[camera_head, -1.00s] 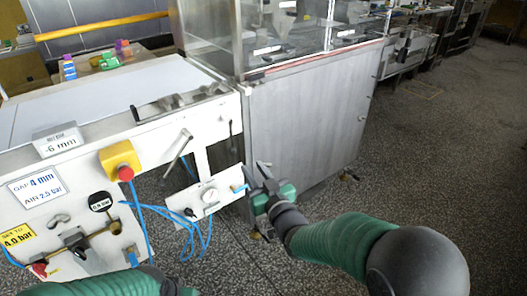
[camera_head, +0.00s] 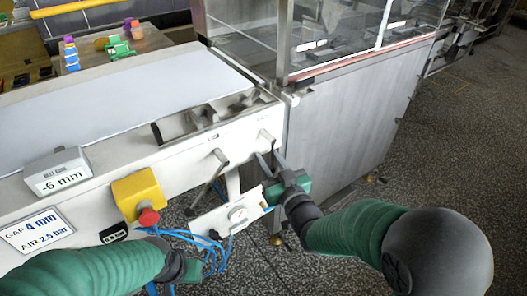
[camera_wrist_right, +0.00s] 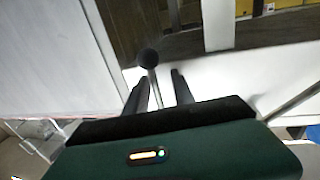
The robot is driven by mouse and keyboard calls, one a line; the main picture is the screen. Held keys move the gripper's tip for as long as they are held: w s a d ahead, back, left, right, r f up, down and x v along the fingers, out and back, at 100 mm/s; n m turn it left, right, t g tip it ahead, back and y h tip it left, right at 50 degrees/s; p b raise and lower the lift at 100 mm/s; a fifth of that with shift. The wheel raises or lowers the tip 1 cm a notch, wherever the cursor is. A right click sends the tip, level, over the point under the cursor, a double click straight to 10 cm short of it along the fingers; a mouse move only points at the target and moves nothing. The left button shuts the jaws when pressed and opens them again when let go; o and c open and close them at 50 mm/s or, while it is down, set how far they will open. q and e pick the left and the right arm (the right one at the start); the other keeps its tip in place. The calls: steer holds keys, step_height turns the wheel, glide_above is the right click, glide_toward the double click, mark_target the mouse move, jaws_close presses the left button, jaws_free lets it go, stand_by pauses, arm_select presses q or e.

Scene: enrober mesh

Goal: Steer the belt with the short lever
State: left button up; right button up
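The short lever (camera_head: 266,137) stands on the white side of the belt frame, near its right end. In the right wrist view its dark round knob (camera_wrist_right: 148,58) and shaft show just ahead of and between my fingertips. My right gripper (camera_head: 268,160) is open, with its fingers pointing up at the lever; I cannot tell whether they touch it. A longer lever (camera_head: 208,182) slants down to the left of it. The white belt (camera_head: 120,95) lies on top. The belt edge display (camera_head: 58,172) reads -6 mm. My left gripper (camera_head: 188,268) is low at the front, its fingers unclear.
A yellow box with a red button (camera_head: 138,195) and a sign (camera_head: 38,230) reading gap 4 mm, air 2.5 bar are on the frame. A gauge panel (camera_head: 230,215) with blue hoses hangs below. A steel cabinet (camera_head: 345,125) stands close right. Coloured blocks (camera_head: 118,48) lie behind the belt.

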steer(key=shift+s+d, duration=0.1)
steer(key=shift+d, duration=0.4)
steer(key=c, duration=0.5)
steer(key=shift+a, duration=0.1)
jaws_close()
steer(key=shift+a, duration=0.2)
steer(key=shift+d, duration=0.15)
steer(key=shift+r, duration=0.15)
